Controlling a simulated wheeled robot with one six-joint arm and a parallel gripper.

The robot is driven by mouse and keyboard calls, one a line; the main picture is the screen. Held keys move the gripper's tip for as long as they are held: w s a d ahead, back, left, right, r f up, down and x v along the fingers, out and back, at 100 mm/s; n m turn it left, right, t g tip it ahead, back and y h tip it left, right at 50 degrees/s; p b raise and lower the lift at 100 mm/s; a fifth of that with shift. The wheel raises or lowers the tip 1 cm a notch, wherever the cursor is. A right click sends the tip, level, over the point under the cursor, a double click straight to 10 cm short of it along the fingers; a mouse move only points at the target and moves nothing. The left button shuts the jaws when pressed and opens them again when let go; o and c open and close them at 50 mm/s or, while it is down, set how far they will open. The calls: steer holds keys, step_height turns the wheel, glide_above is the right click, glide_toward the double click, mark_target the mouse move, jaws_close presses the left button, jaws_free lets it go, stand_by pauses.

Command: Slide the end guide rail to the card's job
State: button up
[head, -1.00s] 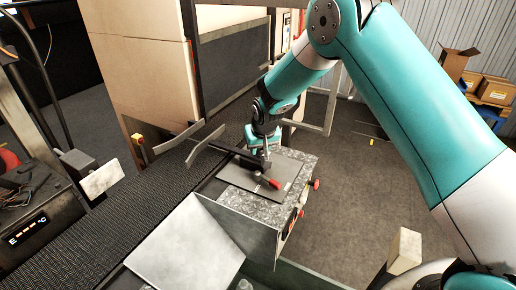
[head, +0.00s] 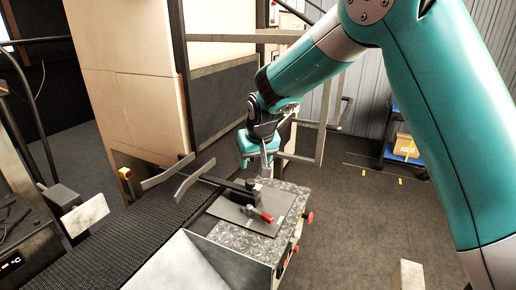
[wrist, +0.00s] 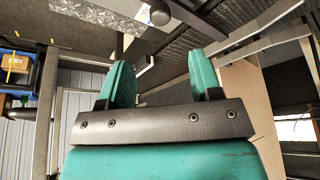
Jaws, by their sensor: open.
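A pale guide rail (head: 194,181) stands across the dark conveyor belt. A black bar (head: 234,189) runs from near it over the dark plate and block beside the belt. A red-tipped lever (head: 267,217) sits at the bar's near end. My gripper (head: 264,168) is open and empty, just above and behind the bar's end; it looks apart from it. In the wrist view my two green fingers (wrist: 162,82) are spread with nothing between them. A dark round knob (wrist: 160,12) shows beyond them. I cannot make out a job card or its marks.
A second pale rail (head: 166,172) lies farther along the belt (head: 150,222). A speckled metal top (head: 293,193) carries the dark plate (head: 270,203). A tilted grey panel (head: 182,262) stands in front. A wooden-sided cabinet (head: 128,95) rises behind the belt. Open floor lies to the right.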

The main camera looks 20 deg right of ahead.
steer(key=v, duration=0.7)
steer(key=shift+b, duration=0.45)
steer(key=s+a+n+g+y, duration=0.2)
steer(key=s+n, duration=0.1)
steer(key=s, duration=1.3)
steer(key=s+a+r+n+g+y, duration=0.1)
steer(key=s+a+n+g+y, duration=0.1)
steer(key=s, duration=1.4)
steer(key=shift+s+a+r+n+g, duration=0.35)
steer(key=shift+a+n, duration=0.35)
steer(key=shift+n, duration=0.4)
steer(key=shift+c, duration=0.2)
